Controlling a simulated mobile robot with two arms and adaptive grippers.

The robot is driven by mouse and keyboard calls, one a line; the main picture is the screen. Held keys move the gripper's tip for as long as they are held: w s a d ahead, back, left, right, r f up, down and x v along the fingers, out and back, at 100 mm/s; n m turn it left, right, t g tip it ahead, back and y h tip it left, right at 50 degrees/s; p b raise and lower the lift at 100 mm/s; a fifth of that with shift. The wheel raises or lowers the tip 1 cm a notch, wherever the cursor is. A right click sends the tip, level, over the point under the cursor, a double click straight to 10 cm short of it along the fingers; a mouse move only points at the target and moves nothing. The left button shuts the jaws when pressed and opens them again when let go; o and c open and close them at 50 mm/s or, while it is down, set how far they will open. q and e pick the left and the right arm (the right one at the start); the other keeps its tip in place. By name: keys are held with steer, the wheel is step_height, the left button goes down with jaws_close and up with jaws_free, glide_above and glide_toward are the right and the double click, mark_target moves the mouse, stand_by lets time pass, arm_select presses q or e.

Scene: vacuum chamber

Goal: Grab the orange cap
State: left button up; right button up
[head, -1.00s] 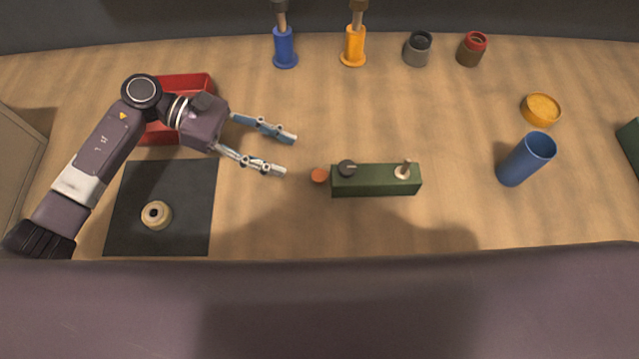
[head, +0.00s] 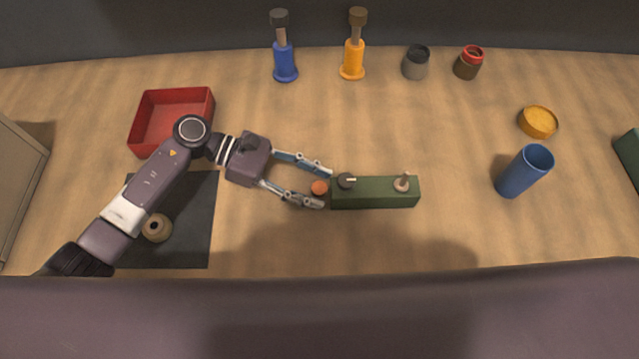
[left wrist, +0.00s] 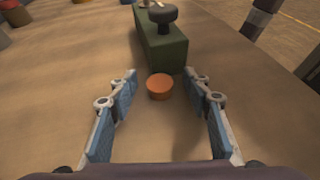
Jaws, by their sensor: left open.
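The orange cap (head: 320,188) is a small round disc at the left end of the green block in the head view. In the left wrist view the orange cap (left wrist: 160,86) lies centred, near the tips of the two fingers. My left gripper (head: 327,189) is open, with one finger on each side of the cap and a gap to both. Its open fingers (left wrist: 161,88) also show in the left wrist view. My right gripper is not in view.
The green block (head: 375,195) with a dark knob and a small peg stands just right of the cap. A red tray (head: 143,109), a dark mat (head: 190,245) and a blue cup (head: 522,175) stand around. Blue and orange tools stand at the back.

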arm_select(q)
steer(key=c, duration=0.9)
steer(key=shift+o, duration=0.2)
